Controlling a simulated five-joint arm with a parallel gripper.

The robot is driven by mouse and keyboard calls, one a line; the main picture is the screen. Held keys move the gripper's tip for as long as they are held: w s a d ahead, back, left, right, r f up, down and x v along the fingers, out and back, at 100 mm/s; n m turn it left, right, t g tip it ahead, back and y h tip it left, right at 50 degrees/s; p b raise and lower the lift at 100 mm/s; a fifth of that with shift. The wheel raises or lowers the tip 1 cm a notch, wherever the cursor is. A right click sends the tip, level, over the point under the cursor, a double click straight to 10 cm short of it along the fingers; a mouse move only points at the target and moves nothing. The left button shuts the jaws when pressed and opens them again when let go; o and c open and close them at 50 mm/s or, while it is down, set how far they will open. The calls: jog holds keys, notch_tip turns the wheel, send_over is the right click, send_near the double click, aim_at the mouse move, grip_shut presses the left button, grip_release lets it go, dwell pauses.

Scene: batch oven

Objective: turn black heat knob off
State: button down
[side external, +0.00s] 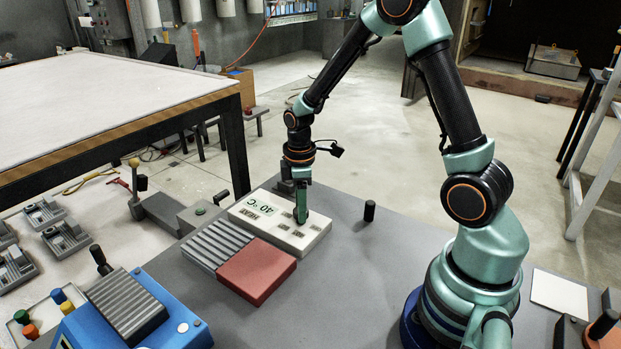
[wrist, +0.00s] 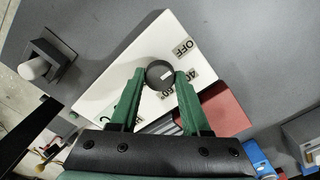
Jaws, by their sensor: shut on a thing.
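The black heat knob (wrist: 158,70) is round and stands on a white panel (wrist: 110,85) in the wrist view. A small light mark shows on its top, toward its right side. The labels OFF (wrist: 185,47) and 40 (wrist: 194,64) are beside it, with another label partly hidden by a finger. My gripper (wrist: 160,75) is shut on the knob, one green finger on each side. In the side external view, my gripper (side external: 300,214) points down at the panel (side external: 312,236) and mostly hides the knob.
A ribbed grey plate (side external: 216,243) and a red block (side external: 257,270) adjoin the panel. A short black post (side external: 369,210) stands to its right. A blue unit (side external: 150,315) sits at the front left. The grey tabletop (side external: 345,285) is clear in front of the panel.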

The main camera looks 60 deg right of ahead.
jog(key=shift+n, duration=0.3)
jog(key=shift+c, duration=1.8)
grip_release()
notch_tip(320, 180, up, 12)
jog(key=shift+r, duration=0.15)
jog(key=s+a+r+m+t, duration=0.5)
jog(key=s+a+r+m, duration=0.2)
jog(key=s+r+m, duration=0.1)
jog(key=shift+s+a+m+t, duration=0.35)
jog(key=shift+s+m, duration=0.25)
jog(key=shift+s, duration=0.15)
